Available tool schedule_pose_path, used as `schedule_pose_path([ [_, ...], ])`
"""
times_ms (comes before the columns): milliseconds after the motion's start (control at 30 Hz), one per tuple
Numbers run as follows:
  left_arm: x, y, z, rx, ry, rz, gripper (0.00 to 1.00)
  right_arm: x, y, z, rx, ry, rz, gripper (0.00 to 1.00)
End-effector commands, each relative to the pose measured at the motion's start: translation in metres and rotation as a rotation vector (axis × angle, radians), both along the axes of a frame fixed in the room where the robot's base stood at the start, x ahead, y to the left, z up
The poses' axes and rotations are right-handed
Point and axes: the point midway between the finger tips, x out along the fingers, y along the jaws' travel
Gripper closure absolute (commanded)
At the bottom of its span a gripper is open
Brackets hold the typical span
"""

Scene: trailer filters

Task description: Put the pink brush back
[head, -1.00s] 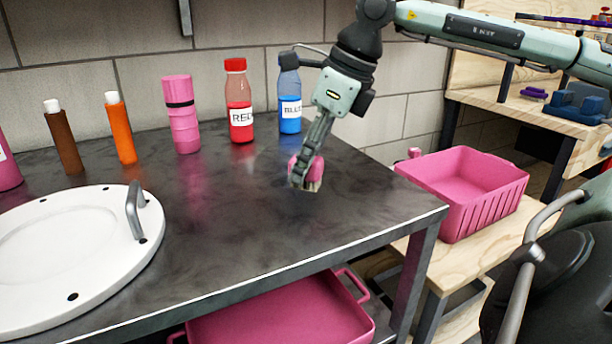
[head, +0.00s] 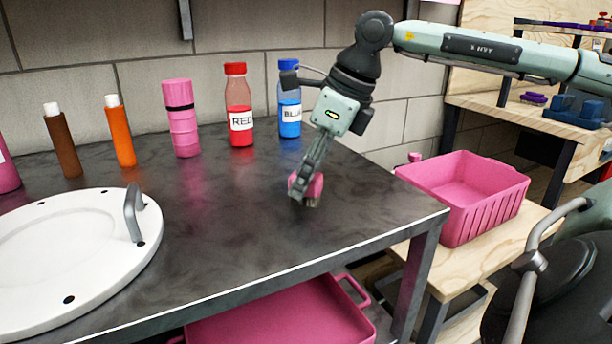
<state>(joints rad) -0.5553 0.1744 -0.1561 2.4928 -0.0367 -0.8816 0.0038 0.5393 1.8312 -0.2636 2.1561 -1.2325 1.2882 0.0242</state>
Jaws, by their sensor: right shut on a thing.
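The pink brush (head: 315,188) is in my right gripper (head: 306,180), which is shut on it. The brush hangs just above the dark table top (head: 240,220), near its right part; I cannot tell whether it touches the surface. Its bristles point down and the fingers hide part of it. A pink bin (head: 487,208) stands to the right on a lower wooden bench, and its visible inside looks empty. A pink tray (head: 290,315) sits below the table top. My left gripper is not in view.
A red-capped bottle (head: 239,105), a blue-capped bottle (head: 289,100), a pink container (head: 183,120), an orange bottle (head: 121,132) and a brown bottle (head: 62,140) line the table's back. A white round lid (head: 65,250) with a handle lies left. The table's front middle is clear.

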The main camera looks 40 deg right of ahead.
Motion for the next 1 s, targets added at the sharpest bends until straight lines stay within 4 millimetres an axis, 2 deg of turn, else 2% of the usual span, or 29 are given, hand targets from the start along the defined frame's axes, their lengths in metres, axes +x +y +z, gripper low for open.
schedule_pose_path([
  [133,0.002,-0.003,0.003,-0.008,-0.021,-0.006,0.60,0.000,0.000,-0.001,0.000,0.000,0.000,0.91],
  [167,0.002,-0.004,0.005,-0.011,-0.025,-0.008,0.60,0.000,0.000,-0.001,0.000,0.000,0.000,0.65],
  [300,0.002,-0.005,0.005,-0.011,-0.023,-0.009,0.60,0.000,0.000,-0.001,0.000,0.000,0.000,0.47],
  [667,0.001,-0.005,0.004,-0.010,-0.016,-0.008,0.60,0.000,0.000,0.000,0.000,0.000,0.000,0.47],
  [800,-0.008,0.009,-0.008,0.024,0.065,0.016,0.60,0.000,0.000,0.005,0.000,0.000,0.000,0.47],
  [1000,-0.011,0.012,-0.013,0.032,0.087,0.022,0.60,-0.016,-0.009,0.049,-0.002,-0.005,-0.003,0.47],
])
